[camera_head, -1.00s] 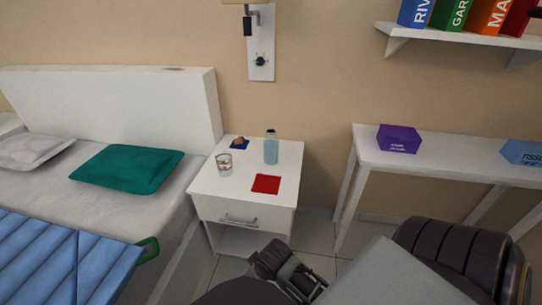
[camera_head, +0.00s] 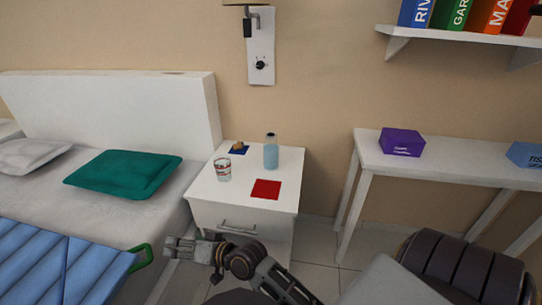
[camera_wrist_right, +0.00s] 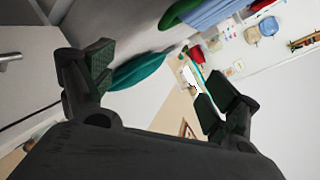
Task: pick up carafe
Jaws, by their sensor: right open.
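The carafe (camera_head: 271,153), a clear bottle-like vessel with light blue contents, stands upright on the white nightstand (camera_head: 215,205) in the head view, near the back right of its top. My right gripper (camera_head: 174,249) is in front of and below the nightstand top, at its left front side, pointing left toward the bed and apart from the carafe. In the right wrist view the jaws (camera_wrist_right: 160,88) are spread with nothing between them. The carafe does not show in the wrist view. My left gripper is not in view.
A glass (camera_head: 223,169), a red square (camera_head: 266,189) and a blue square (camera_head: 239,149) with a small brown item share the nightstand top. The bed with its teal pillow (camera_head: 122,173) adjoins on the left. A white table (camera_head: 450,167) stands right, with floor between.

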